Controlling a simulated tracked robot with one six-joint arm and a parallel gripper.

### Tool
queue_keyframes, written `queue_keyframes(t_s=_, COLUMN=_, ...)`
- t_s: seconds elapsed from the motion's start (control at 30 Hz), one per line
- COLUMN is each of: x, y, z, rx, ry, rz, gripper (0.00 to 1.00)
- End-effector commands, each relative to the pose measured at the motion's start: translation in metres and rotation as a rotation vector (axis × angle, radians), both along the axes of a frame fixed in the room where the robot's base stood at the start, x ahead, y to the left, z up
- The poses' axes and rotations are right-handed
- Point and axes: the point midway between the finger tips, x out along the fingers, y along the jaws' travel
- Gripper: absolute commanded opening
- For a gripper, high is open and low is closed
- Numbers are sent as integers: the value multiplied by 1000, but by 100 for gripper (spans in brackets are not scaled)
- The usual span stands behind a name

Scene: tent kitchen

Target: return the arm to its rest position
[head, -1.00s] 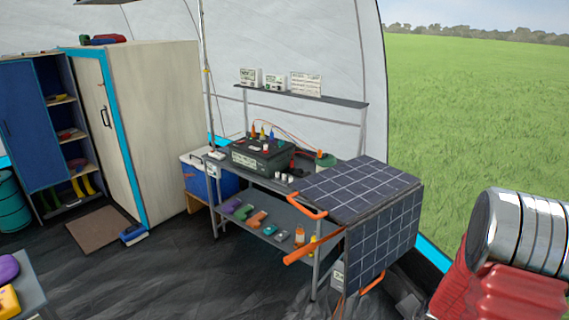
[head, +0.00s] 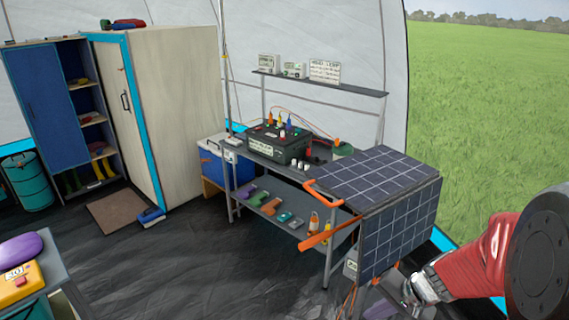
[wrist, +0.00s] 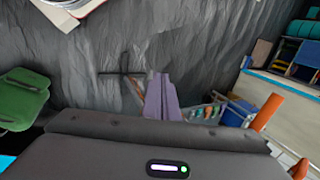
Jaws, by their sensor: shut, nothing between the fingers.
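My arm (head: 485,262) shows at the lower right of the head view. A dark round joint lies at the frame edge, and a red link runs left and down from it to a metallic part beside the hanging solar panel. My gripper is hard to make out there. In the wrist view the narrow lilac fingers of my gripper (wrist: 161,86) lie together, pointing out over the dark floor beyond the grey wrist housing. They are shut and hold nothing.
A workbench (head: 275,167) carries a dark power box (head: 277,143). A solar panel (head: 371,177) overhangs its right end, close to my arm. A tall cabinet (head: 175,120) stands left. A table edge (head: 60,275) is at lower left. The dark floor (head: 190,265) between is clear.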

Motion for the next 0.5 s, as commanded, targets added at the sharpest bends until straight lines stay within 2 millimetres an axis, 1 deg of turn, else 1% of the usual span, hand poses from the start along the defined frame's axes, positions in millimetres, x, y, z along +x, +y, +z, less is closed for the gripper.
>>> queue_keyframes(t_s=0.03, x=-7, y=6, z=10, rx=-15, ry=1, rz=31, gripper=0)
queue_keyframes(t_s=0.2, x=-32, y=20, z=36, rx=-75, ry=21, rz=127, gripper=0)
queue_keyframes(t_s=0.5, x=-73, y=32, z=77, rx=-216, ry=30, rz=268, gripper=0)
